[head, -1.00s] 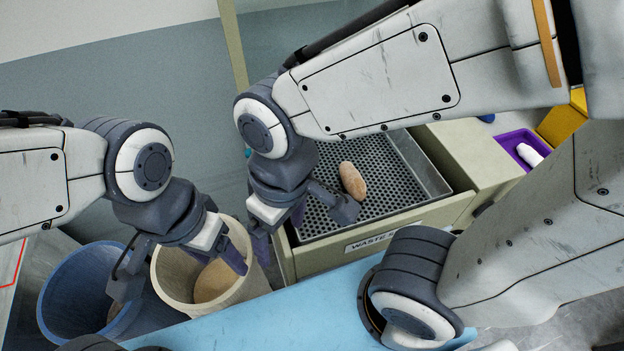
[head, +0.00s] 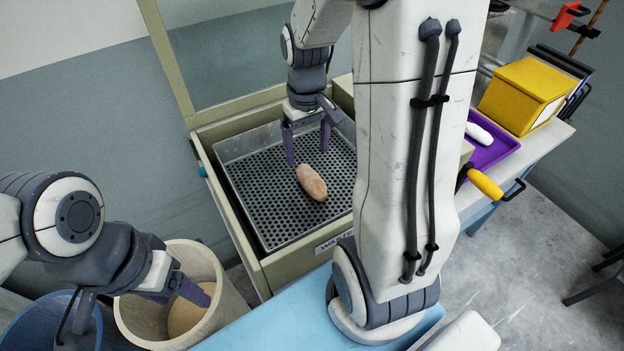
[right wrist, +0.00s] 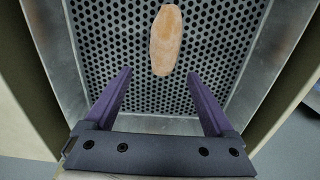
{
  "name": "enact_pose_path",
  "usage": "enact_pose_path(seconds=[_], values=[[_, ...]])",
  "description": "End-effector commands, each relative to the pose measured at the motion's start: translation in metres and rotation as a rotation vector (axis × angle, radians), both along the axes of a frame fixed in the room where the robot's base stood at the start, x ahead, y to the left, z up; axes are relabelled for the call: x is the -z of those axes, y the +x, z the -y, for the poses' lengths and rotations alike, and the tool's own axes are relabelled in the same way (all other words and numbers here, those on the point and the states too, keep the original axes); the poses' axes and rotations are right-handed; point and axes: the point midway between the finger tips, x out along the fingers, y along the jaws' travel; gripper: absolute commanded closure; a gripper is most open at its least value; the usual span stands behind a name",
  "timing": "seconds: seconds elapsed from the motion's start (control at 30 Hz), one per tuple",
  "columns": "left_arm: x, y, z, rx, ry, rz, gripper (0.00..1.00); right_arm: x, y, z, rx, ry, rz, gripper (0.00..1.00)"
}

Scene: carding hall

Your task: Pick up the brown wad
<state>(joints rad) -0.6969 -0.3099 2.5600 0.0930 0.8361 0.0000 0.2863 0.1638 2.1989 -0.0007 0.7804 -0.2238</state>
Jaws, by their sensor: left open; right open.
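The brown wad (head: 312,182) is a light brown oblong lump lying on the perforated grey tray (head: 258,212) of the waste drawer. My right gripper (head: 308,150) is open and empty above the tray, just behind the wad. In the right wrist view the wad (right wrist: 166,40) lies beyond the open fingertips (right wrist: 158,74), roughly in line with the gap between them. My left gripper (head: 135,305) is open at the lower left, over the rim of a cream bin.
The cream bin (head: 222,318) holds a brown mass. A blue bin (head: 30,325) stands left of it. On the right are a purple tray (head: 484,155) with a white object (head: 479,134) and a yellow box (head: 522,95). My right arm hides the drawer's right side.

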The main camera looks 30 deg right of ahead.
Motion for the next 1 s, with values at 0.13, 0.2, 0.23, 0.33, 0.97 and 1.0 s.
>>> enact_pose_path(seconds=[0.13,0.2,0.23,0.33,0.97,1.0], values=[[-0.001,0.000,0.000,0.000,0.000,0.000,0.33,0.014,0.000,-0.001,-0.001,0.001,-0.002,0.11],[-0.002,0.000,0.000,0.000,0.000,0.000,0.33,0.018,0.000,-0.002,-0.001,0.000,-0.001,0.11],[-0.003,0.000,0.000,0.000,0.000,0.000,0.33,0.021,0.001,-0.002,-0.002,0.001,-0.002,0.11],[-0.009,0.000,0.000,0.000,0.000,0.000,0.33,0.034,0.002,-0.004,-0.003,0.002,-0.005,0.11],[-0.012,0.000,0.000,-0.001,0.000,0.000,0.33,0.068,0.005,-0.005,-0.002,0.000,0.002,0.57],[-0.012,0.000,0.000,-0.001,0.000,0.000,0.33,0.068,0.005,-0.005,-0.001,0.000,0.002,0.72]])
